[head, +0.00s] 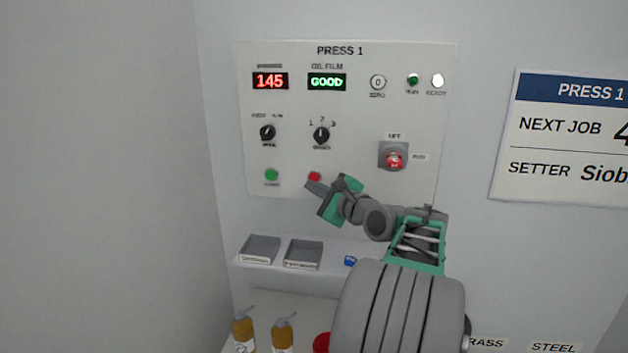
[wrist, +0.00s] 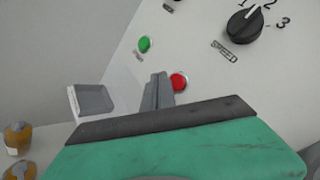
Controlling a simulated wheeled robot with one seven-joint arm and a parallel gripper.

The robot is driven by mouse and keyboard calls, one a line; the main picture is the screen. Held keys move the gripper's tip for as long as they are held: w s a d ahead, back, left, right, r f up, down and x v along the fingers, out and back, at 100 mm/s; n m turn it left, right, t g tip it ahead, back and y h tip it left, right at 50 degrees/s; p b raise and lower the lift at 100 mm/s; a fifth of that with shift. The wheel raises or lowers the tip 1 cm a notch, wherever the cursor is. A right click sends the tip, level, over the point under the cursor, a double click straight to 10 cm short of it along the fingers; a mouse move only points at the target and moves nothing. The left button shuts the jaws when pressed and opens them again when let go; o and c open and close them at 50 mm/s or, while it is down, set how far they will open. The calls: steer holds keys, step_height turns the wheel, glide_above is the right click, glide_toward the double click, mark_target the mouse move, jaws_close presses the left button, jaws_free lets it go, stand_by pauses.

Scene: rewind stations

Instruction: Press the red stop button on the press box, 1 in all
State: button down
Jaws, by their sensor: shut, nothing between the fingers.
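The press box (head: 350,90) is a pale panel on the wall headed PRESS 1. Its red stop button (head: 314,176) is low on the panel, right of a green button (head: 271,175). In the wrist view the red button (wrist: 179,82) shows just right of my fingertips. My gripper (head: 309,187) is shut and empty, its tips close below the red button. In the wrist view my gripper (wrist: 160,78) points toward the panel. I cannot tell whether the tips touch the panel. The button's label is hidden.
A larger red knob (head: 394,159) sits on a grey plate at the right. Dark dials (head: 321,136) are above the buttons. Two grey trays (head: 303,254) stand on a shelf below, with amber bottles (head: 283,335) lower down. A sign (head: 560,140) hangs at the right.

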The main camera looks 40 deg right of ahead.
steer(key=s+a, duration=0.2)
steer(key=a, duration=0.1)
steer(key=shift+s+a, duration=0.2)
steer(key=shift+s, duration=0.05)
stand_by(0.6)
